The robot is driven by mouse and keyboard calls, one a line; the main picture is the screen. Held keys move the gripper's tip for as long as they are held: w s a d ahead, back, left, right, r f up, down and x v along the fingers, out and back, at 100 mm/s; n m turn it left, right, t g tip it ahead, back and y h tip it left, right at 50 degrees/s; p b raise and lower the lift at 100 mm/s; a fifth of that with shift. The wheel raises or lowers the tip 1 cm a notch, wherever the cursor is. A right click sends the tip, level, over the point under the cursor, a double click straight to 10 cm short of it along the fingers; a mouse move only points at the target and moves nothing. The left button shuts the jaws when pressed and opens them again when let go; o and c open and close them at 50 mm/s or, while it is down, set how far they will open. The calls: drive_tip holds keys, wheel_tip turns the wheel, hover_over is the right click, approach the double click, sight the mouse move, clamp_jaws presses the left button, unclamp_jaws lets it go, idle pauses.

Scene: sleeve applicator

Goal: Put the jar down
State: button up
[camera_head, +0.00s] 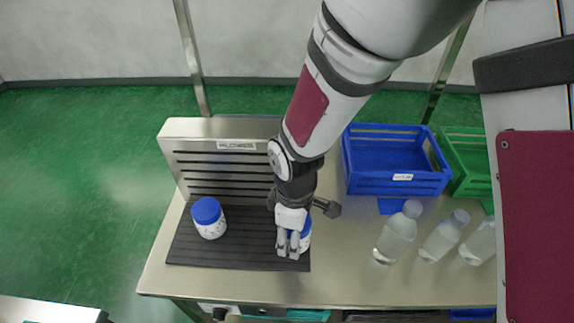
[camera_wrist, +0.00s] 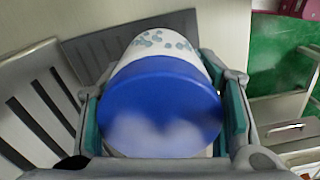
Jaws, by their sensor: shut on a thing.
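A white jar with a blue lid (camera_head: 305,236) is between the fingers of my gripper (camera_head: 289,244), over the right end of the black ribbed mat (camera_head: 236,255). My gripper is shut on this jar and hides part of it in the head view. In the wrist view the blue lid (camera_wrist: 160,105) fills the middle, with a teal finger pad on each side. I cannot tell whether the jar's base touches the mat. A second white jar with a blue lid (camera_head: 208,217) stands upright on the left part of the mat, apart from my gripper.
A slotted metal unit (camera_head: 215,165) stands behind the mat. A blue crate (camera_head: 397,184) and a green crate (camera_head: 470,180) sit at the back right. Several clear bottles (camera_head: 397,237) stand at the right of the metal table (camera_head: 345,280). The mat between the two jars is clear.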

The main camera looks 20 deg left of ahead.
hover_over(271, 230)
drive_tip(key=shift+s+d+f, duration=0.2)
drive_tip(key=shift+d+f, duration=0.1)
drive_tip(key=shift+w+a+f+p, duration=0.1)
drive_tip(key=shift+a+f+p, duration=0.1)
drive_tip(key=shift+f, duration=0.4)
drive_tip(key=shift+w+a+f+p, duration=0.1)
drive_tip(key=shift+f+p, duration=0.15)
drive_tip(key=shift+f, duration=0.35)
drive_tip(key=shift+a+f+p, duration=0.1)
drive_tip(key=shift+f+p, duration=0.1)
drive_tip(key=shift+f, duration=0.4)
drive_tip(key=shift+f, duration=0.1)
drive_tip(key=o, duration=1.3)
drive_tip(key=shift+o, duration=0.2)
wheel_tip(271, 230, up, 12)
drive_tip(key=b, duration=0.1)
